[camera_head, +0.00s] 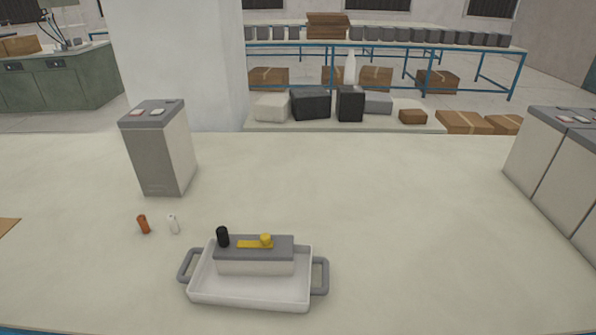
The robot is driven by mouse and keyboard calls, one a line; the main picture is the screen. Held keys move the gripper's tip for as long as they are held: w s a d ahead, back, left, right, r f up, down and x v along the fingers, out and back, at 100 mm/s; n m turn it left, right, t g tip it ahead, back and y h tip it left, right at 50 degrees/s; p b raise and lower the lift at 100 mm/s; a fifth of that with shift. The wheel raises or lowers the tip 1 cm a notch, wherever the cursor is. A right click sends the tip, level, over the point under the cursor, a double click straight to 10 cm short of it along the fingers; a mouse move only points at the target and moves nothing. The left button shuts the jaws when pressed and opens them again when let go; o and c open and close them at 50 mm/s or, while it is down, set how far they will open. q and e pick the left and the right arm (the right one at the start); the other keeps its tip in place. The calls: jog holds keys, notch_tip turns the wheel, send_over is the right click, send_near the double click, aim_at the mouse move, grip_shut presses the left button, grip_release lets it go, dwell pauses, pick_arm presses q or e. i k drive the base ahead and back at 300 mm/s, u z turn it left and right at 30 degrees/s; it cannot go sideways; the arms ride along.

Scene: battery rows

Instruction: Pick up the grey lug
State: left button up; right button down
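Two small upright pieces stand on the table left of the middle. One is an orange-brown lug (143,224). Just right of it is a pale grey-white lug (173,224), the greyest of the small loose pieces, with a darker tip that is too small to make out. The two stand apart, with bare table around them. Neither of my grippers is in view.
A white tray (250,299) with grey handles holds a grey-topped block (256,265) bearing a black cylinder (222,237) and a yellow bar (254,244). A tall battery (168,153) stands behind the lugs; more batteries (551,165) stand far right. The table's middle is clear.

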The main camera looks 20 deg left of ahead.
aim_at(171, 219)
jog(key=u, duration=3.55)
jog(key=i, duration=0.95)
jog(key=z, duration=3.65)
jog(key=i, duration=0.1)
jog(key=u, duration=0.05)
